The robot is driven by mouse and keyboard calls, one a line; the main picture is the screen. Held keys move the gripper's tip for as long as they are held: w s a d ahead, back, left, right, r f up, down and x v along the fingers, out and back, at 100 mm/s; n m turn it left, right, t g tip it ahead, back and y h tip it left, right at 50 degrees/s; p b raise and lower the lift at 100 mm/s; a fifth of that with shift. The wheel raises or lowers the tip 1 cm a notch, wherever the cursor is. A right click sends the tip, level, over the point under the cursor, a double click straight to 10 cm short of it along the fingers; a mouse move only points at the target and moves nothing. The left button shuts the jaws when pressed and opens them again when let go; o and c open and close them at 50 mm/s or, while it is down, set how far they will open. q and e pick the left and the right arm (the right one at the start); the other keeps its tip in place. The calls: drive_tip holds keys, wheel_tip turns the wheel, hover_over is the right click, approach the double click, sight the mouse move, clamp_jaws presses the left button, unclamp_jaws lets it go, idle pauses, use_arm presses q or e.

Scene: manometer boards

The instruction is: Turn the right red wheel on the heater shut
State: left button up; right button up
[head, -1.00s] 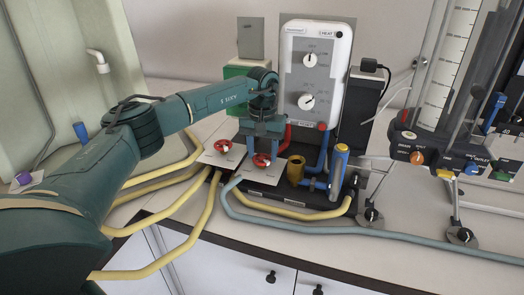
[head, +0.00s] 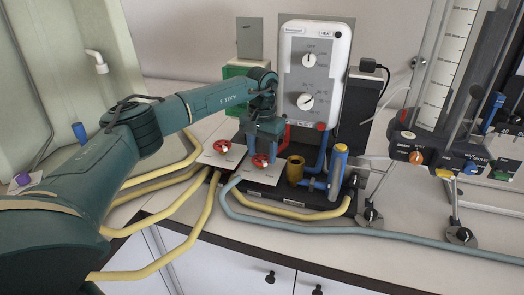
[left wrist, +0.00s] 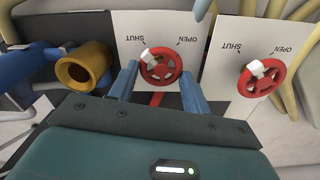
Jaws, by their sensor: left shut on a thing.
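Two red wheels sit on white cards marked SHUT and OPEN at the heater (head: 320,75). My left gripper (head: 262,156) comes down over the right red wheel (head: 259,162). In the left wrist view its two blue fingers (left wrist: 160,82) are shut on this wheel (left wrist: 163,72), one on each side. The wheel's white mark lies to the upper left, towards SHUT in that view. The left red wheel (head: 222,146) stands free; in the left wrist view (left wrist: 265,82) its white mark is up and slightly left. My right gripper is not in view.
A brass cup (head: 295,170) and a blue pipe with a yellow cap (head: 338,168) stand close right of the gripper. Yellow hoses (head: 205,215) and a grey-blue hose (head: 300,232) run in front. A glass-tube board (head: 450,70) stands further right.

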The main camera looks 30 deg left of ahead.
sight(262, 157)
use_arm(q)
drive_tip(key=o, duration=1)
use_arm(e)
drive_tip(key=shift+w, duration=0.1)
use_arm(q)
drive_tip(key=shift+r, duration=0.15)
drive_tip(key=shift+r, duration=0.3)
wheel_tip(262, 157, up, 12)
drive_tip(key=shift+r+b, duration=0.2)
drive_tip(key=shift+b, duration=0.4)
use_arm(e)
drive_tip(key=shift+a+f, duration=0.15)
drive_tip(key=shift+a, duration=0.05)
